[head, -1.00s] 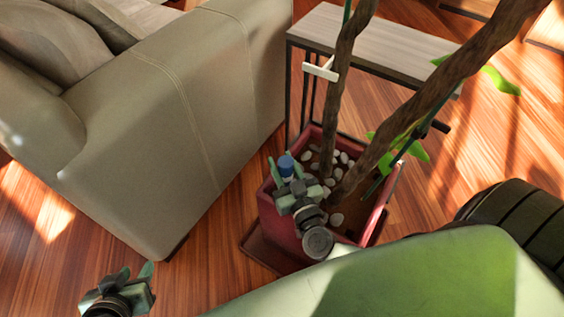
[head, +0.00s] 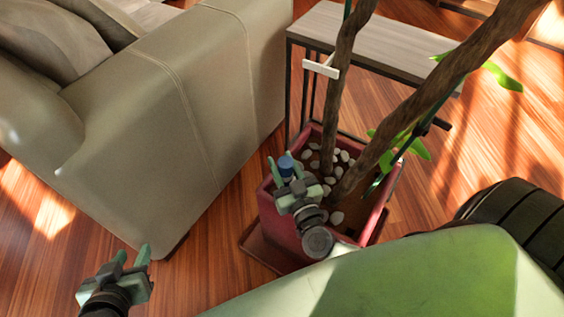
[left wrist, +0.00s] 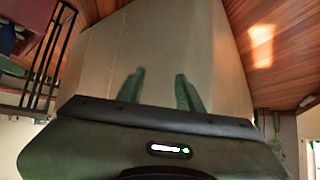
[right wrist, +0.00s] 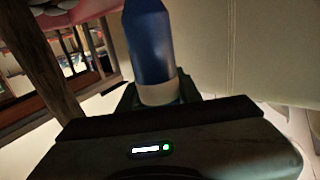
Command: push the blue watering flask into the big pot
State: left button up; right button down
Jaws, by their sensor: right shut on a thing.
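The blue watering flask (head: 286,167) is between the fingers of my right gripper (head: 284,168), over the near left side of the big pot. In the right wrist view the flask (right wrist: 152,45) shows a blue body and a pale band, with the gripper (right wrist: 160,95) shut around the band. The big pot (head: 279,221) is a red square planter with pebbles and tree trunks. Whether the flask touches the soil is hidden. My left gripper (head: 132,258) is open and empty above the floor, left of the pot; its parted fingers (left wrist: 160,90) face the sofa in the left wrist view.
A beige sofa (head: 190,110) stands left of the pot. A narrow side table (head: 400,45) stands behind it. Two trunks (head: 337,110) rise from the pot, with green leaves (head: 412,150) to the right. Wooden floor (head: 215,262) is clear between sofa and pot.

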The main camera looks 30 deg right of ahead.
pick_arm(q)
jog(key=w+r+t, duration=0.1)
jog(key=w+d+r+t, duration=0.1)
jog(key=r, duration=0.1)
jog(key=shift+w+d+h+b, duration=0.1)
jog(key=shift+w+h+b, duration=0.2)
jog(key=shift+w+b, duration=0.1)
pick_arm(e)
jog(key=shift+f, duration=0.6)
dwell(0.4)
jog(key=c, duration=0.9)
grip_release()
jog(key=o, duration=0.4)
